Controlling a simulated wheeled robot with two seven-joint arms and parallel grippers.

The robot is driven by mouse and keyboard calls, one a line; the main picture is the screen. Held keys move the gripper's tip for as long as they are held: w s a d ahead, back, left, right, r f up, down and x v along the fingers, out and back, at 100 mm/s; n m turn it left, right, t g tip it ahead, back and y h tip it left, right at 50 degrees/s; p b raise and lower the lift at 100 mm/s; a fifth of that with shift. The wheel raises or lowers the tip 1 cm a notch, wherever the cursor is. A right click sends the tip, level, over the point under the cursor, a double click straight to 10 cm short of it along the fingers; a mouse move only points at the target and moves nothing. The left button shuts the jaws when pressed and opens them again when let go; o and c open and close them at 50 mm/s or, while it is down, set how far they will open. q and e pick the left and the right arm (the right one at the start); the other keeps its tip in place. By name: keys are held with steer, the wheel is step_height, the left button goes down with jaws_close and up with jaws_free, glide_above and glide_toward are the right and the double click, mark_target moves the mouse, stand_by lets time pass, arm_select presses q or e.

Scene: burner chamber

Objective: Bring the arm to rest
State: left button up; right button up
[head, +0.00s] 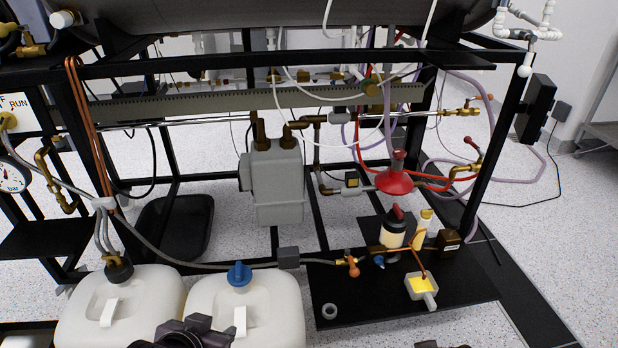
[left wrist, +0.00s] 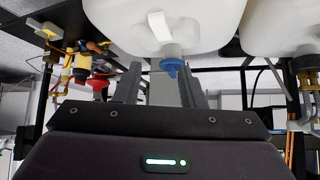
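My left gripper (left wrist: 158,80) shows in the left wrist view with its two grey fingers apart and nothing held between them. A blue cap (left wrist: 170,67) of a white jug (left wrist: 165,25) appears behind the gap between the fingers. In the head view, a dark part of my left arm shows at the bottom edge, in front of the white jugs, and its fingers cannot be made out. The blue-capped jug (head: 262,312) stands just beyond it. My right gripper cannot be made out; only a small dark piece shows at the bottom edge, right of centre.
Another white jug (head: 90,310) with a dark cap and hoses stands at left. A black frame (head: 480,170) carries pipes and a grey box (head: 277,185).

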steer(key=s+a+r+g, duration=0.2)
steer(key=s+r, duration=0.4)
steer(key=s, duration=0.1)
arm_select(q)
steer(key=s+a+f+g+y+p, duration=0.1)
steer(key=s+a+f+g+p, duration=0.15)
steer(key=s+f+p, duration=0.75)
steer(key=s+a+f+g+p, duration=0.15)
steer(key=f+g+p, duration=0.25)
steer(key=p, duration=1.2)
arm_select(e)
steer(key=s+f+g, duration=0.1)
steer(key=s+f, duration=0.3)
steer(key=f, duration=0.5)
arm_select(q)
steer(key=s+a+p, duration=0.2)
steer(key=s+p, duration=1.2)
steer(key=s, duration=0.3)
steer(key=shift+s+a+r+g, duration=0.2)
steer(key=shift+s+g, duration=0.2)
steer(key=shift+g, duration=0.05)
arm_select(e)
steer(key=s+d, duration=0.1)
steer(key=s, duration=0.7)
steer(key=s+d+g, duration=0.1)
steer(key=s+d, duration=0.1)
steer(key=s, duration=0.7)
steer(key=shift+d+r, duration=0.15)
steer(key=shift+d, duration=0.1)
